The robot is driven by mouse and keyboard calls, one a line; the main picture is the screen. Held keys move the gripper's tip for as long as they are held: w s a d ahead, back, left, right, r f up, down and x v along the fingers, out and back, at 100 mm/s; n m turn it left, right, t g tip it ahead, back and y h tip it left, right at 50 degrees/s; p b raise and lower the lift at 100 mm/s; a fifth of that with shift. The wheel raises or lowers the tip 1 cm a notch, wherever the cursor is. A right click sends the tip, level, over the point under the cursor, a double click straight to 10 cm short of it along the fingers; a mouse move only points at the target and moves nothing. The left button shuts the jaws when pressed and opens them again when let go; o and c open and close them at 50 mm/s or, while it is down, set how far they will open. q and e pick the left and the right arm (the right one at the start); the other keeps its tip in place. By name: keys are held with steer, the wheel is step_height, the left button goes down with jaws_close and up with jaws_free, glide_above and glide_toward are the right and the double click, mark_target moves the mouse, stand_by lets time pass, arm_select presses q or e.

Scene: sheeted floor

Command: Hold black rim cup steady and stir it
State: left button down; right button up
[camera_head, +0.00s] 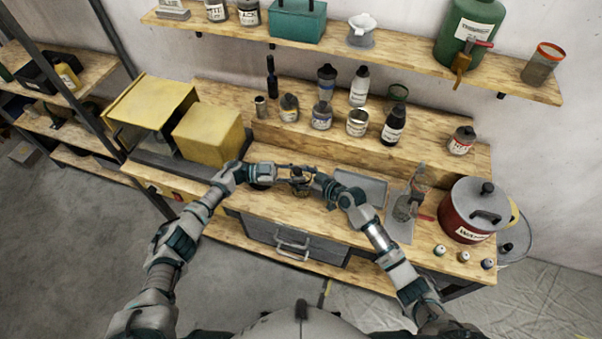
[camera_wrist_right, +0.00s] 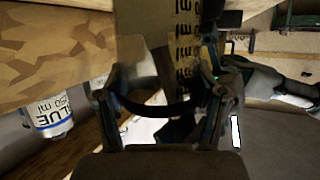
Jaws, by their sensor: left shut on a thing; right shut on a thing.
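The black rim cup (camera_head: 299,187) is small and dark in the head view, above the front part of the bench between my two grippers. My left gripper (camera_head: 284,179) reaches it from the left and is shut on it. My right gripper (camera_head: 316,175) is at its right side. In the right wrist view a wide brown strip with printed marks (camera_wrist_right: 185,45) runs between the fingers of my right gripper (camera_wrist_right: 160,95), which is shut on it. A dark curved rim (camera_wrist_right: 155,108) shows just below the strip. The cup's inside and the strip's lower end cannot be made out.
A grey tray (camera_head: 362,187) and a glass vessel (camera_head: 406,207) are to the right on the bench, with a red pot (camera_head: 468,212) beyond. Yellow boxes (camera_head: 207,135) stand at left. Several bottles line the raised shelf behind. A white labelled container (camera_wrist_right: 48,115) shows in the wrist view.

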arm_select(q)
steer(key=s+a+r, duration=0.1)
steer(key=s+r, duration=0.2)
steer(key=r, duration=0.7)
steer(key=shift+r, duration=0.25)
steer(key=shift+r, duration=0.1)
stand_by(0.6)
step_height(320, 180, up, 4)
steer(key=shift+f, duration=0.1)
stand_by(0.3)
arm_select(e)
steer(key=o, duration=1.4)
